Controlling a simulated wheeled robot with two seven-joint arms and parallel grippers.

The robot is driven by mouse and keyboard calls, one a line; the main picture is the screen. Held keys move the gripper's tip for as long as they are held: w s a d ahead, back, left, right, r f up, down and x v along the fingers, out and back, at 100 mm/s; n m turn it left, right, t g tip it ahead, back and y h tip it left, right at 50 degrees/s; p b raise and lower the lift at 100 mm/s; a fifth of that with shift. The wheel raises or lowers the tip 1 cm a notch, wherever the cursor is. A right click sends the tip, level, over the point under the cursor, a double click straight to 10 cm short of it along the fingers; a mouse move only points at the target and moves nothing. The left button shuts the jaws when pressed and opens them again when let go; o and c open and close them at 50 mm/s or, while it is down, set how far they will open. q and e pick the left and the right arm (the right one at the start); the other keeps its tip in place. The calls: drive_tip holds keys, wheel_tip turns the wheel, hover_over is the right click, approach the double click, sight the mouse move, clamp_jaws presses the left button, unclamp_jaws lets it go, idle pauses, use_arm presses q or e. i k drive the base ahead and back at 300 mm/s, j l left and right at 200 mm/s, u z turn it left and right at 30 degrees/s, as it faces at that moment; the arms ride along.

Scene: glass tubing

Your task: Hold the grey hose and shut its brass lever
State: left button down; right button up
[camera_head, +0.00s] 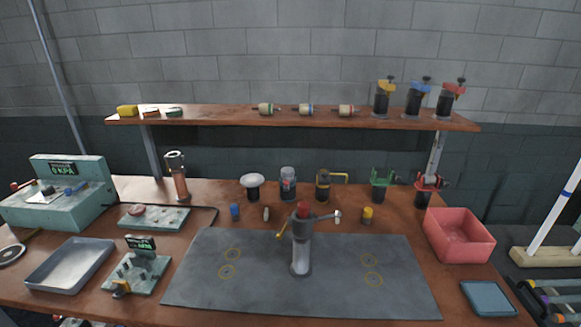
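No hose is clearly recognisable as grey. In the middle of the grey mat (210,290) stands an upright fitting (301,262) with a pale tube-like lower part, a dark grey body and a red top (304,207). A short brass-coloured lever (283,231) slants down from its left side. A grey arm with a pale end (337,217) sticks out to its right. I cannot tell whether this lever is the hose's lever, or whether it is open or shut. Neither of my grippers is in view.
A shelf (220,118) with several small fittings runs above the back. Bottles and clamps line the table's rear. A teal gauge box (60,205), grey tray (50,283) and small gauge stand (140,268) are left; a red bin (458,250) is right. The mat is otherwise clear.

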sight(278, 235)
drive_tip(key=i+u, duration=0.2)
drive_tip(key=u, duration=0.15)
drive_tip(key=i+l+u, duration=0.15)
drive_tip(key=u, duration=0.2)
